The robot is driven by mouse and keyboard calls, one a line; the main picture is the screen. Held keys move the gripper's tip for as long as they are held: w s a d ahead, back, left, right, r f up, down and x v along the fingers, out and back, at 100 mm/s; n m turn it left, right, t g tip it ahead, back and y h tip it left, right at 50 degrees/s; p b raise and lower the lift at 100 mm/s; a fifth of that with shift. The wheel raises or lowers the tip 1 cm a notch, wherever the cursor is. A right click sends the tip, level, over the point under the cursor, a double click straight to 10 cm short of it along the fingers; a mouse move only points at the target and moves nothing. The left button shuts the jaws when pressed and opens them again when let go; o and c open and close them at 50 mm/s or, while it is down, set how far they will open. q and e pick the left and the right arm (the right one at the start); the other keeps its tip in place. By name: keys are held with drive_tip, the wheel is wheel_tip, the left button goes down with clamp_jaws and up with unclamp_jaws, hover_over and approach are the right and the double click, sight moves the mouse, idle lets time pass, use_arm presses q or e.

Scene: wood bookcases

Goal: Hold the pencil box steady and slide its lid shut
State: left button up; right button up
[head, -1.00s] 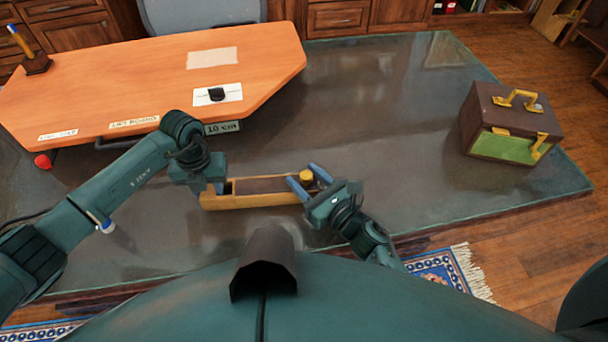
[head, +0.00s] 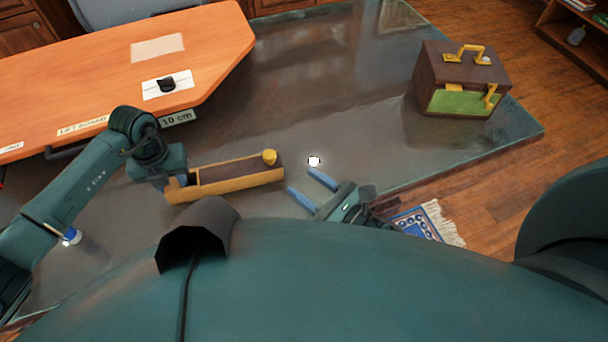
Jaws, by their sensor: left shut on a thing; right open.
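The pencil box (head: 232,186) is a long, narrow yellow-wood box lying on the dark glossy tabletop. Its dark lid (head: 228,170) covers most of the top and has a round yellow knob (head: 269,157) near the right end. A small gap shows at the left end, beside my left gripper. My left gripper (head: 172,184) is shut on that left end of the box; its fingers are mostly hidden. My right gripper (head: 308,186) is open and empty, to the right of the box and apart from it, its blue fingers spread.
An orange lift board (head: 100,75) stands at the upper left, with a white card and black object (head: 167,84) on it. A brown case (head: 462,80) with yellow handles stands at the right. A white round spot (head: 314,161) lies beyond my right fingers. Table between is clear.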

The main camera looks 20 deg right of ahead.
use_arm(q)
drive_tip(key=o, duration=1.3)
drive_tip(key=shift+c, duration=0.2)
